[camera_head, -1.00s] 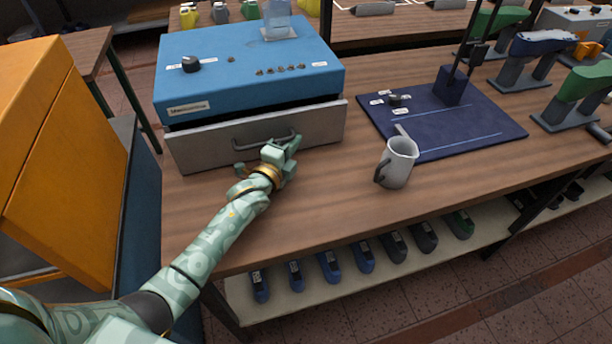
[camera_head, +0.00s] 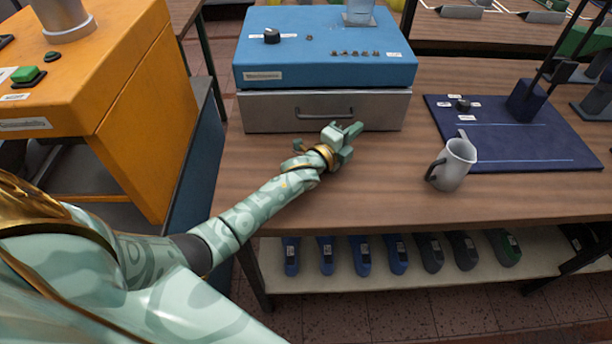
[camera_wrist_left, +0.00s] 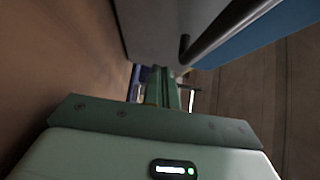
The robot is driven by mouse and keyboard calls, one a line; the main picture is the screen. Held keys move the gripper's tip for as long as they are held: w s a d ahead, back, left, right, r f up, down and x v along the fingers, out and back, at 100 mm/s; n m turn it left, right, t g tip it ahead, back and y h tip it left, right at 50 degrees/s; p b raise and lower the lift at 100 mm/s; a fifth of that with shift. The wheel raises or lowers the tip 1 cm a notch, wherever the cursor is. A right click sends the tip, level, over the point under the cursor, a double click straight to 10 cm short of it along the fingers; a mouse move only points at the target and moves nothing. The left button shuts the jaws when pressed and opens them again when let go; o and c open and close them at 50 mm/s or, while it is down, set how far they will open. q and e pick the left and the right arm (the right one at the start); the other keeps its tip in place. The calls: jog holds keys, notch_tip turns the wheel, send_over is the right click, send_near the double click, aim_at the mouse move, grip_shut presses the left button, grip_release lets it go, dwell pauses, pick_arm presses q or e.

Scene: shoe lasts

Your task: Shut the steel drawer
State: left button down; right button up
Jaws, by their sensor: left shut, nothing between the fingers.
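The steel drawer (camera_head: 260,112) sits under the blue box (camera_head: 330,50) on the wooden bench. Its front looks level with the box, with no clear gap above it. Its dark bar handle (camera_head: 324,114) faces me. My left gripper (camera_head: 350,132) is just in front of the drawer, below and right of the handle, shut and empty. In the left wrist view, the fingers (camera_wrist_left: 162,88) are together, with the drawer front (camera_wrist_left: 155,30) and the handle (camera_wrist_left: 215,30) beyond and above them. I cannot tell whether the fingers touch the drawer. My right gripper is not in view.
A grey mug (camera_head: 455,163) stands on the bench (camera_head: 350,200) to the right of my left gripper. A dark blue board (camera_head: 530,145) with a stand lies further right. An orange machine (camera_head: 110,90) stands at the left. Several shoe lasts (camera_head: 363,257) line the shelf below.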

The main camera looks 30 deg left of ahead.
pick_arm(q)
jog(key=shift+s+p, duration=0.35)
jog(key=shift+s, duration=0.9)
jog(key=s, duration=0.2)
jog(key=s+a+p, duration=0.1)
jog(key=s, duration=0.1)
jog(key=shift+f, duration=0.1)
jog(key=s, duration=0.4)
jog(key=s+a+p, duration=0.1)
jog(key=s, duration=0.3)
jog(key=s+a+p, duration=0.1)
jog(key=s, duration=0.4)
jog(key=shift+a+f, duration=0.1)
jog(key=shift+a, duration=0.1)
jog(key=shift+s+a, duration=0.1)
jog(key=shift+s, duration=0.15)
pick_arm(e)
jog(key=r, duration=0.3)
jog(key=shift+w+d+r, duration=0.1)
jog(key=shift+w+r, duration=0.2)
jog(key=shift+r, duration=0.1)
